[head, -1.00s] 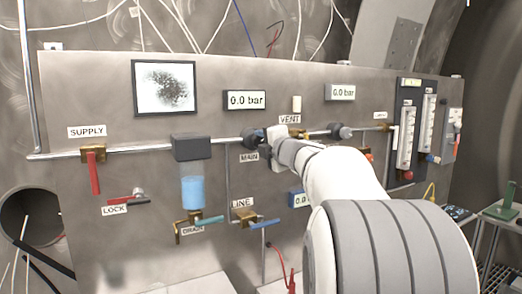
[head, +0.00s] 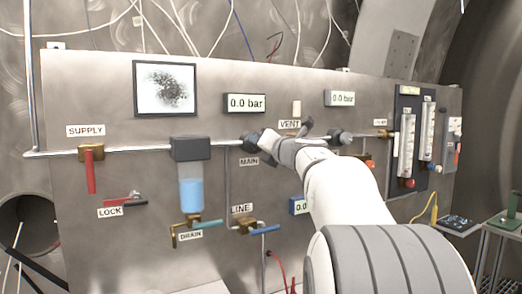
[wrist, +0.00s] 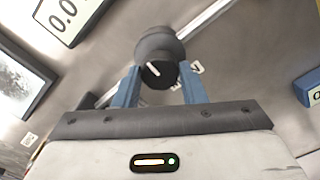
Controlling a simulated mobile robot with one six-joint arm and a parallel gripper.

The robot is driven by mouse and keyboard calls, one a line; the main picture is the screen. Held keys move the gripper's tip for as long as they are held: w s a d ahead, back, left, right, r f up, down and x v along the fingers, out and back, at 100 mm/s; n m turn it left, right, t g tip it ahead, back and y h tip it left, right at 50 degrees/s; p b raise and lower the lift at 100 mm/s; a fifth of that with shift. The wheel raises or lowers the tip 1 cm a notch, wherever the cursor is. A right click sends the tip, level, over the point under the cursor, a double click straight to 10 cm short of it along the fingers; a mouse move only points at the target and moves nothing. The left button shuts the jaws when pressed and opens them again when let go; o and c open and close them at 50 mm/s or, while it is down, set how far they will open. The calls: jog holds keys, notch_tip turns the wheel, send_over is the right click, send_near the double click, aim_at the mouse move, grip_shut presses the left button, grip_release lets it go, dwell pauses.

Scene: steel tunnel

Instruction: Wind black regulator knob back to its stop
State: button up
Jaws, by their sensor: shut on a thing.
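The black regulator knob (wrist: 158,72) has a short white pointer line on its face and shows between the blue fingers of my gripper (wrist: 165,84) in the wrist view. The gripper is shut on it, one finger on each side. The dark regulator body (wrist: 158,42) sits behind the knob on a steel pipe. In the head view my gripper (head: 262,140) is at the regulator above the MAIN label (head: 249,161); the knob's face is hidden there by the gripper. The wrist is rolled, so the panel looks tilted in the wrist view.
A gauge (head: 245,103) above reads 0.0 bar, and so does another gauge (head: 340,98) to the right. A second dark regulator (head: 340,136) is on the pipe to the right. The blue-handled LINE valve (head: 248,226) and the DRAIN valve (head: 190,222) are below.

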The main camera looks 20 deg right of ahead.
jog(key=shift+f+n, duration=0.15)
jog(key=shift+n, duration=0.15)
jog(key=o, duration=1)
jog(key=s+b, duration=0.1)
jog(key=s, duration=0.7)
jog(key=shift+d, duration=0.15)
jog(key=shift+w, duration=0.1)
